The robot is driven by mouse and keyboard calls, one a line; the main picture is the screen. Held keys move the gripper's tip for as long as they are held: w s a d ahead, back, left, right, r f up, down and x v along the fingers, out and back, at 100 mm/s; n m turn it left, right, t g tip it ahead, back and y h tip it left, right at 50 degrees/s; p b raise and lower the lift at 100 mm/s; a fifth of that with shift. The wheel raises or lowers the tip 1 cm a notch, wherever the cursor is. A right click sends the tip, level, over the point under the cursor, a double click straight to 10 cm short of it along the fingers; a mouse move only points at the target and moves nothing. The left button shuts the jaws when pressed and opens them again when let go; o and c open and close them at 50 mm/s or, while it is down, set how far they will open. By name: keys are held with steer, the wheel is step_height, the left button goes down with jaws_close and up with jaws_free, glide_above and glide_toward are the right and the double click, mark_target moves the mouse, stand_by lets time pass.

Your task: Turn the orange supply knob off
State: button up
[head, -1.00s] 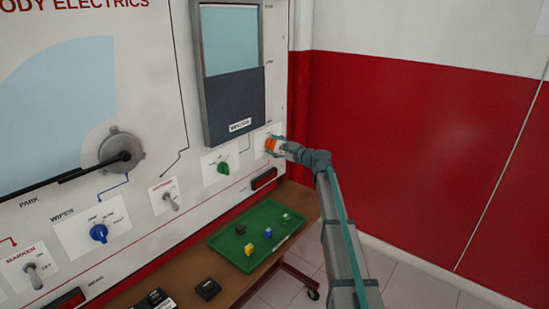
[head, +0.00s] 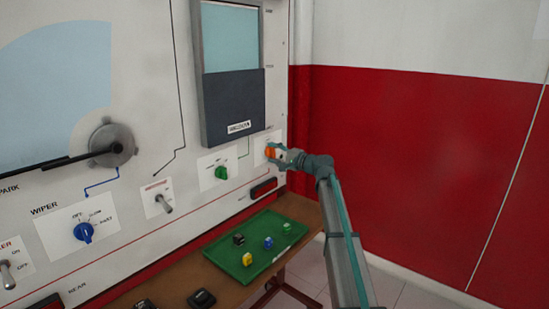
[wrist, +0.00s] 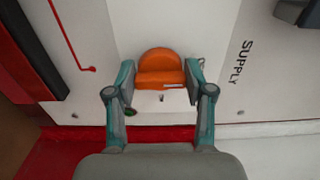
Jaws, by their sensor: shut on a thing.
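The orange supply knob (wrist: 160,65) sits on a white plate at the right end of the panel. The word SUPPLY runs beside it in the wrist view, turned on its side. My gripper (wrist: 160,78) is shut on the knob, with one teal finger against each side. In the head view the knob (head: 270,151) shows as a small orange patch at the tip of my gripper (head: 275,153). The markings around the knob are mostly hidden, so I cannot tell its setting.
A green knob (head: 221,172) is left of the supply knob. Below it is a dark red-fronted fitting (head: 263,188). A green tray (head: 222,262) with several small blocks lies on the brown shelf (head: 215,283). A red and white wall (head: 400,150) stands to the right, with open space before it.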

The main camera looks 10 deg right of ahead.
stand_by(0.3)
steer(key=o, duration=1.2)
steer(key=shift+c, duration=0.2)
steer(key=v, duration=1.2)
